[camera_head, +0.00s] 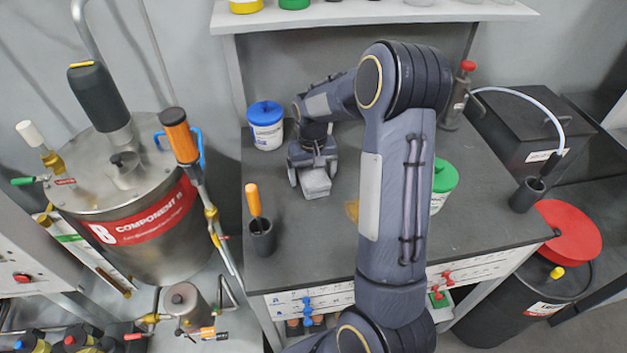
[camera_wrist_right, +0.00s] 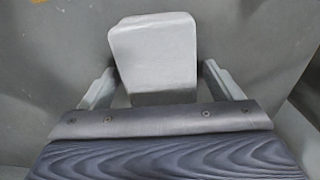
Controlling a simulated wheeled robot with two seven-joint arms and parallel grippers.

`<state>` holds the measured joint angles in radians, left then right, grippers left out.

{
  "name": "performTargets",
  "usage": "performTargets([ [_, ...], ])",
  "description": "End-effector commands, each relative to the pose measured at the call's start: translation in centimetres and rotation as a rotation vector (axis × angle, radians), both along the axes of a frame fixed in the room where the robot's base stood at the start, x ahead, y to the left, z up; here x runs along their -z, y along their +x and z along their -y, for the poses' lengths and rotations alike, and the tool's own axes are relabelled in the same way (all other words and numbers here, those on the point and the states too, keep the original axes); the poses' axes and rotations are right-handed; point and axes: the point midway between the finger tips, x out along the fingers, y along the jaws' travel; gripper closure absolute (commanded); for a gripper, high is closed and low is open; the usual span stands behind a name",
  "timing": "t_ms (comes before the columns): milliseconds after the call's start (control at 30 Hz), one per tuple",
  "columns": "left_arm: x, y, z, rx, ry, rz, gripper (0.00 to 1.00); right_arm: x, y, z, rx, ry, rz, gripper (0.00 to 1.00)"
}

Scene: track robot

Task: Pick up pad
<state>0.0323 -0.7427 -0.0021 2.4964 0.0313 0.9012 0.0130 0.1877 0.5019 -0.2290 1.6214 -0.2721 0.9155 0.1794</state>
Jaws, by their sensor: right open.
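The pad (camera_head: 316,183) is a light grey block on the dark worktop, a little left of the middle in the head view. My right gripper (camera_head: 312,178) is over it, with its fingers pointing down. In the right wrist view the pad (camera_wrist_right: 155,55) stands between the two open fingers (camera_wrist_right: 165,88), with a visible gap on each side. The pad's lower part is hidden by the gripper body. My left gripper is not in view.
A blue-lidded tub (camera_head: 266,126) stands behind the gripper. A black cup with an orange-handled tool (camera_head: 262,236) is at the front left. A green-lidded tub (camera_head: 443,184) is partly hidden by my arm. A shelf (camera_head: 375,14) overhangs the back. The worktop (camera_head: 310,240) is clear in front of the pad.

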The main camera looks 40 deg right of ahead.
Motion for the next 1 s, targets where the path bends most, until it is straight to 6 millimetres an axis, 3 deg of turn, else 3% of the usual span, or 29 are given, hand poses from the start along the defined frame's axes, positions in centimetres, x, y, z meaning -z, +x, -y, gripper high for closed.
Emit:
performTargets([
  [267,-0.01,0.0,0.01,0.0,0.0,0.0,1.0,0.34,0.03,0.01,0.0,-0.001,0.002,0.15],
  [700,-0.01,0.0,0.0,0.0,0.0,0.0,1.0,0.3,0.03,0.01,0.0,-0.001,0.002,0.72],
  [1000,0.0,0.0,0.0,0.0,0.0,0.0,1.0,0.1,0.06,0.01,0.0,-0.001,0.002,0.72],
])
